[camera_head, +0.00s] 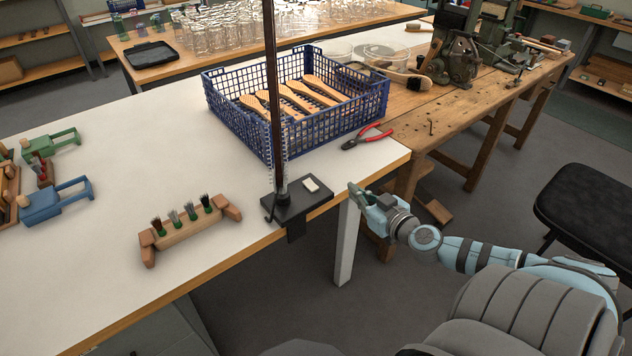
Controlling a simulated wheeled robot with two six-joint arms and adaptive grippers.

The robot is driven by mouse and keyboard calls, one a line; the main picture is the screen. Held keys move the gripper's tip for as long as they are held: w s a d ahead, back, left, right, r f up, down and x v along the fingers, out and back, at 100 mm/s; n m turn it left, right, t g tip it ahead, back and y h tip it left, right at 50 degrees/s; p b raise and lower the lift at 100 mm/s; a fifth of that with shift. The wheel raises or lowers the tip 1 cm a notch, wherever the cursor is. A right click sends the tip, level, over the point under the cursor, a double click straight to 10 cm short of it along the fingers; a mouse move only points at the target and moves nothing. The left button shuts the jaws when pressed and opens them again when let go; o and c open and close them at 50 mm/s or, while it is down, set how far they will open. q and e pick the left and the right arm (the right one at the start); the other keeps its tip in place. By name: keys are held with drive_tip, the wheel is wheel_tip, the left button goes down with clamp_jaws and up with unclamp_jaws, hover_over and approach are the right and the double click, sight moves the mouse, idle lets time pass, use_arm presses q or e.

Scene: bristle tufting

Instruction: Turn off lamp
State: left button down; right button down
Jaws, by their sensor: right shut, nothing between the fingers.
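The lamp's dark pole (271,85) rises from a black base (290,208) clamped at the front edge of the white table. The lamp head is above the picture and hidden, so I cannot tell whether it is lit. A small white rocker-like switch (310,184) sits on the right part of the base. My right gripper (353,190) is shut and empty, just right of the base and beyond the table edge, apart from the switch. My left gripper is not in view.
A blue basket (230,130) of wooden brush handles stands behind the lamp. Red-handled pliers (368,136) lie near the table corner. A wooden holder with bristle tufts (190,232) lies left of the base. A black chair (590,205) stands at right.

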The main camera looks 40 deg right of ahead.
drive_tip(key=w+a+r+t+y, duration=0.1)
drive_tip(key=a+r+y, duration=0.1)
drive_tip(key=a+r, duration=0.2)
drive_tip(key=shift+r+n, duration=0.2)
drive_tip(key=shift+n, duration=0.1)
drive_tip(key=shift+w, duration=0.15)
drive_tip(key=p, duration=0.8)
hover_over(316, 186)
drive_tip(key=s, duration=0.2)
drive_tip(key=shift+w, duration=0.1)
drive_tip(key=shift+w+a+f, duration=0.1)
drive_tip(key=shift+w+f, duration=0.1)
drive_tip(key=shift+w, duration=0.25)
drive_tip(key=shift+w+a+f, duration=0.1)
drive_tip(key=shift+w+f, duration=0.1)
drive_tip(key=shift+w, duration=0.2)
wheel_tip(316, 186, down, 5)
drive_tip(key=b, duration=0.3)
drive_tip(key=shift+w+d+r+b, duration=0.1)
drive_tip(key=shift+d+r+b, duration=0.1)
drive_tip(key=shift+b, duration=0.15)
